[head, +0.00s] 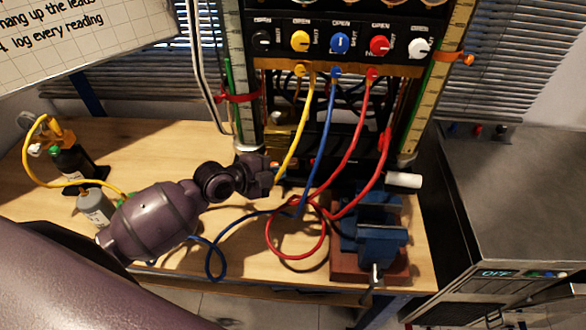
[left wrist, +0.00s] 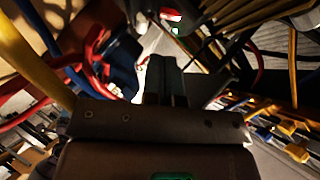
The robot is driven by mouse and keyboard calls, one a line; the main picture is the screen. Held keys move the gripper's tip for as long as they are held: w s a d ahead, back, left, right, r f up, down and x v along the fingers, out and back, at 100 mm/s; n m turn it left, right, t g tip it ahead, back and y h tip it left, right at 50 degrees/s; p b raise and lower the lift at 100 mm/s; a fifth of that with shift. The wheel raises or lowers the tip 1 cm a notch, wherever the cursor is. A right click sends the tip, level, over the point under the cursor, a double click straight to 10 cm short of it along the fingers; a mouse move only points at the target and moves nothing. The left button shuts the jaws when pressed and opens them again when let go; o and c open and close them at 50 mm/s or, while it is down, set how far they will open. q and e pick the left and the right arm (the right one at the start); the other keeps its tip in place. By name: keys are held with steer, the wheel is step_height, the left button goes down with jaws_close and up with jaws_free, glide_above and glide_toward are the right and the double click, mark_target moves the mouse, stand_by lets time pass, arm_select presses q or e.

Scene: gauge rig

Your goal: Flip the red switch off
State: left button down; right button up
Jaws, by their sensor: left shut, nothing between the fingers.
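A small red part (left wrist: 170,14) with a green light below it shows at the top of the left wrist view; it looks like the red switch, but its position is too small to read. In the head view the switch cannot be made out clearly among the hoses and the dark lower rack. My left gripper (head: 272,176) is at the lower front of the rack, behind the hanging hoses. In the left wrist view its fingers (left wrist: 165,82) are together and empty, pointing toward the red part, with a gap between. My right gripper is not in view.
Yellow (head: 293,140), blue (head: 325,140) and red (head: 358,140) hoses hang from the valve panel close to my left gripper. A blue vise (head: 372,240) stands right. Gas bottles (head: 72,165) stand left on the wooden bench (head: 160,140). A metal box (head: 510,190) is at right.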

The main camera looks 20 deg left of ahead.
arm_select(q)
glide_toward(316, 166)
steer(key=x, duration=0.4)
steer(key=shift+w+d+f+p, duration=0.15)
steer(key=shift+f+p, duration=0.1)
steer(key=shift+p, duration=0.1)
steer(key=shift+x, duration=0.9)
steer(key=f+t+b, duration=0.1)
steer(key=b, duration=0.2)
steer(key=shift+w+m, duration=0.2)
steer(key=shift+m, duration=0.1)
steer(key=shift+a+f+t+b, duration=0.2)
steer(key=shift+f+t+b, duration=0.1)
steer(key=shift+b, duration=0.65)
steer(key=shift+r+m, duration=0.15)
steer(key=shift+m, duration=0.25)
steer(key=shift+w+r, duration=0.1)
steer(key=shift+r, duration=0.1)
